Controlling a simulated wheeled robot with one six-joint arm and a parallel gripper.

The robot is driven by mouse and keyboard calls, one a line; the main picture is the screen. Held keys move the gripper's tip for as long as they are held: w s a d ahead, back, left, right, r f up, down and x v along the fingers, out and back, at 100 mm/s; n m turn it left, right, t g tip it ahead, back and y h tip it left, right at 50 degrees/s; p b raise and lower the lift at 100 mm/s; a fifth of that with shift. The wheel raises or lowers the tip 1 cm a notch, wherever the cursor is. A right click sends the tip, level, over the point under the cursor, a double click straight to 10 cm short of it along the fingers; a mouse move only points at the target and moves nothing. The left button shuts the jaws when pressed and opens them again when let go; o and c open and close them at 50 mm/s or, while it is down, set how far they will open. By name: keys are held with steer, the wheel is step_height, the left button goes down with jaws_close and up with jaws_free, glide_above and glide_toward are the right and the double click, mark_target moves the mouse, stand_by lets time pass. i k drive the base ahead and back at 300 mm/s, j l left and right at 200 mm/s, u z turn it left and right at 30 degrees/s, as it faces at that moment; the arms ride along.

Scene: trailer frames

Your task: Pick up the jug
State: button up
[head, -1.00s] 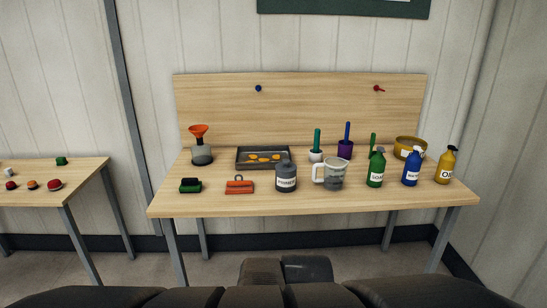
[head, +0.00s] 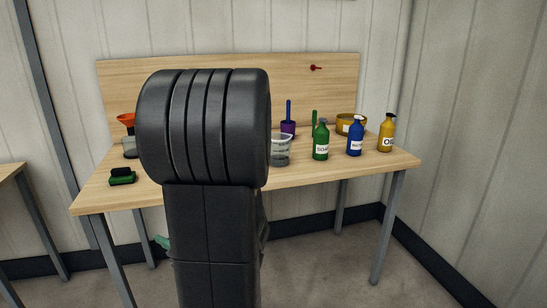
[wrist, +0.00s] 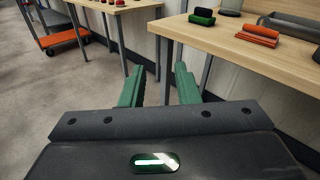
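The jug (head: 281,151) is clear with a grey tint and stands upright on the wooden table (head: 340,170). In the head view my raised arm covers its left side, and its handle is hidden. The jug is not in the wrist view. My gripper (wrist: 160,84) shows two green fingers spread wide apart with nothing between them. It is low in front of the table, left of the jug and well apart from it. In the head view only a bit of green finger shows beside my arm.
Right of the jug stand a green soap bottle (head: 320,141), a blue bottle (head: 355,138) and a yellow bottle (head: 387,134). Behind are a purple pot (head: 288,129) and a yellow tub (head: 347,126). A green-black brush (head: 122,177) lies at the table's left. An orange cart (wrist: 62,38) stands farther left.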

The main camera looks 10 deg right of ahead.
mark_target(281, 145)
steer(key=i+z, duration=0.1)
steer(key=z, duration=1.35)
steer(key=i+j, duration=0.15)
steer(key=j, duration=0.2)
steer(key=i+j+z, duration=0.1)
steer(key=j, duration=0.3)
steer(key=i+j, duration=0.1)
steer(key=j, duration=0.25)
steer(key=i+j+z, duration=0.1)
steer(key=j, duration=0.3)
steer(key=i+j, duration=0.15)
steer(key=j, duration=0.25)
